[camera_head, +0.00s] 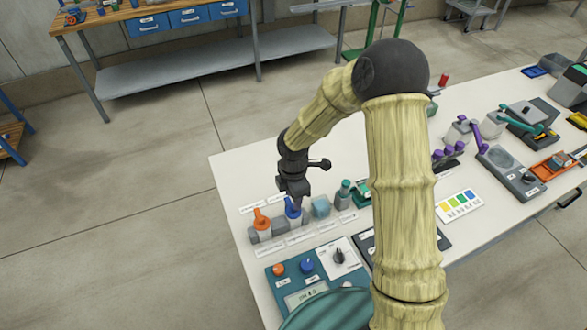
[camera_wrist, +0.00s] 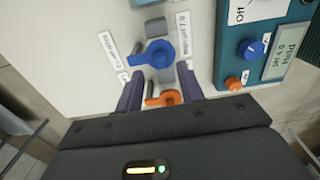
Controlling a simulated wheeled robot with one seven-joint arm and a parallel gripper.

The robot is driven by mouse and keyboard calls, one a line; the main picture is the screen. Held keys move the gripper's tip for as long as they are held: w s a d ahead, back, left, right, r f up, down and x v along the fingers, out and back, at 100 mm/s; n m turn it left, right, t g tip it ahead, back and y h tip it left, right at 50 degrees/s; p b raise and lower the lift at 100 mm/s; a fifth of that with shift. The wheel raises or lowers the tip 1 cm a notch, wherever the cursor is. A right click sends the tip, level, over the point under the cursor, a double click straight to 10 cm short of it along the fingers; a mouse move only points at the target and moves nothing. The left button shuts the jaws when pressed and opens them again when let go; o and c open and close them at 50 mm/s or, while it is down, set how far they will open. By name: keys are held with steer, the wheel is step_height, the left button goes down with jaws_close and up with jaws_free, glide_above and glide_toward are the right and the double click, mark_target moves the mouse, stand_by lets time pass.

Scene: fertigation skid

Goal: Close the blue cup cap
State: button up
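The blue cup cap (camera_head: 292,208) sits on a small cup near the left edge of the white table, right beneath my gripper (camera_head: 293,190). In the wrist view the blue cap (camera_wrist: 158,53) is a round blue piece with a lever tab, just beyond the fingertips. My gripper (camera_wrist: 157,76) is open, with its two dark fingers apart and nothing visibly held. The orange cap (camera_wrist: 164,98) shows between the fingers, nearer the palm. Whether a finger touches either cap I cannot tell. The cups' lower parts are mostly hidden.
A teal control panel (camera_head: 306,290) with knobs lies in front. Bare tabletop (camera_head: 240,172) lies behind the cups.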

step_height(320, 180, up, 14)
steer(key=shift+f, duration=0.15)
stand_by(0.6)
steer(key=s+d+m+t, duration=0.1)
steer(key=s+d+m, duration=0.5)
steer(key=m, duration=0.5)
steer(key=s+d+r+m+t, duration=0.1)
steer(key=s+d+m, duration=0.6)
steer(key=d+m, duration=0.3)
steer(key=shift+m+t, duration=0.3)
steer(key=shift+m, duration=0.7)
steer(key=shift+d, duration=0.1)
